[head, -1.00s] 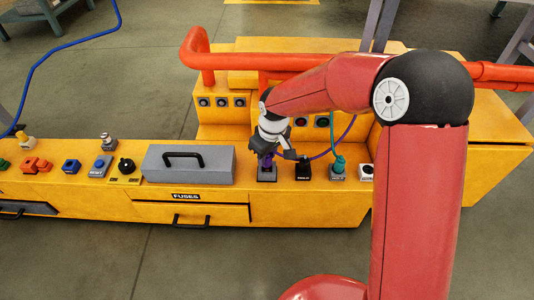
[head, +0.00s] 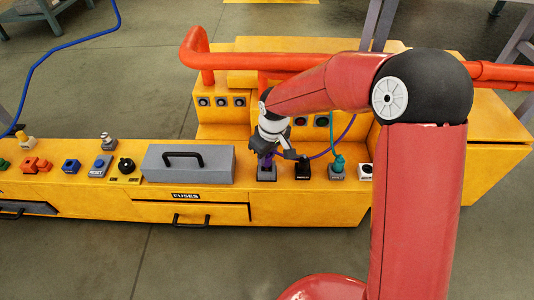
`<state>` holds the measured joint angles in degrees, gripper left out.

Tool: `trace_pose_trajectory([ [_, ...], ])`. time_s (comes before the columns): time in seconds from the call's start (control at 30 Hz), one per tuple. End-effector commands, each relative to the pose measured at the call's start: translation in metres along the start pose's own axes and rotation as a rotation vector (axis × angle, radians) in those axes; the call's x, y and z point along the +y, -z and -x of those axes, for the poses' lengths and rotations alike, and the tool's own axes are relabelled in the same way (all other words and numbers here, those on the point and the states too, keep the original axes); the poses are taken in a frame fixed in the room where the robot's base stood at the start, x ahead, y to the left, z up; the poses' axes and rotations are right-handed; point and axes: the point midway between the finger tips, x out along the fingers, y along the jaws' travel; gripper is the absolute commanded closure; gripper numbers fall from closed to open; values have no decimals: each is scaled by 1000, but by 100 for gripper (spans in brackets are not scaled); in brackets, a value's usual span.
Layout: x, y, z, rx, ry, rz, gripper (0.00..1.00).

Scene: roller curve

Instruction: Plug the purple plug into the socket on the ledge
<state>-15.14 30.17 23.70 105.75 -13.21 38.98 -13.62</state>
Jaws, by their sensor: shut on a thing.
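The purple plug (head: 267,161) shows below my gripper (head: 267,153), which is shut on it. The plug stands about upright, right over a grey socket (head: 266,174) on the yellow ledge (head: 225,199). Its lower end meets the top of that socket in the picture; I cannot tell how deep it sits. A purple cable (head: 325,153) runs from the plug up to the right. My gripper hides the plug's upper part.
To the right stand a black unit (head: 303,170), a socket with a teal plug (head: 338,163) and a white-topped one (head: 366,172). A grey handled box (head: 188,165) is close on the left. An orange-red rail (head: 235,62) runs behind.

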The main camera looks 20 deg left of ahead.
Motion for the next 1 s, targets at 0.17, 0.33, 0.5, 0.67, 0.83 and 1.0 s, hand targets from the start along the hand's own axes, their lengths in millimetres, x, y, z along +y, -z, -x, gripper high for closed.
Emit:
trace_pose_trajectory([
  [0.17,0,0,0,0,0,0,95],
  [0.33,0,0,-3,0,0,0,95],
  [0.5,0,-1,-6,0,0,0,95],
  [0.67,0,-2,-10,0,0,0,95],
  [0.83,0,-2,-13,0,0,0,95],
  [1.0,0,-3,-17,0,0,0,95],
])
